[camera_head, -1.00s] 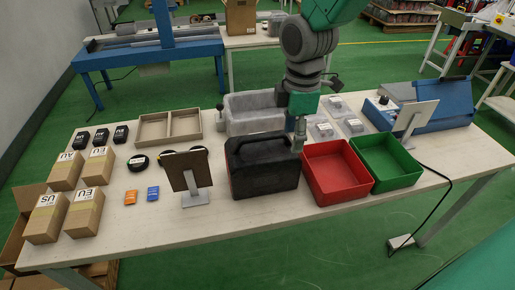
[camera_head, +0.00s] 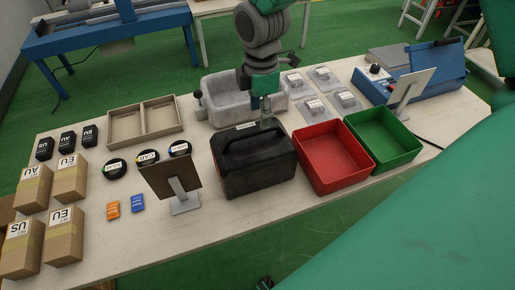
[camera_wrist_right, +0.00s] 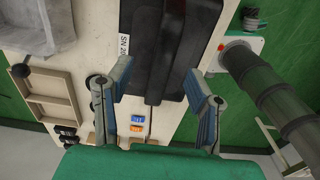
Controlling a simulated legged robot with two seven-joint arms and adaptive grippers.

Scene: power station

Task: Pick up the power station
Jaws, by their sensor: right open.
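The power station (camera_head: 257,172) is a black box with a raised top handle. It stands upright on the pale table (camera_head: 240,215), left of a red bin. In the head view my right gripper (camera_head: 267,115) points down at the power station's back upper edge, beside the handle. Contact cannot be told there. In the right wrist view my right gripper (camera_wrist_right: 158,82) is open, its two fingers spread with nothing held between them, and the black power station (camera_wrist_right: 150,40) lies ahead of them. The left gripper does not show.
A red bin (camera_head: 353,184) and a green bin (camera_head: 406,160) stand right of it. A tilted panel on a stand (camera_head: 187,204) is close on its left. A grey tray (camera_head: 226,117) lies behind. Cartons (camera_head: 71,171) stand at the left.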

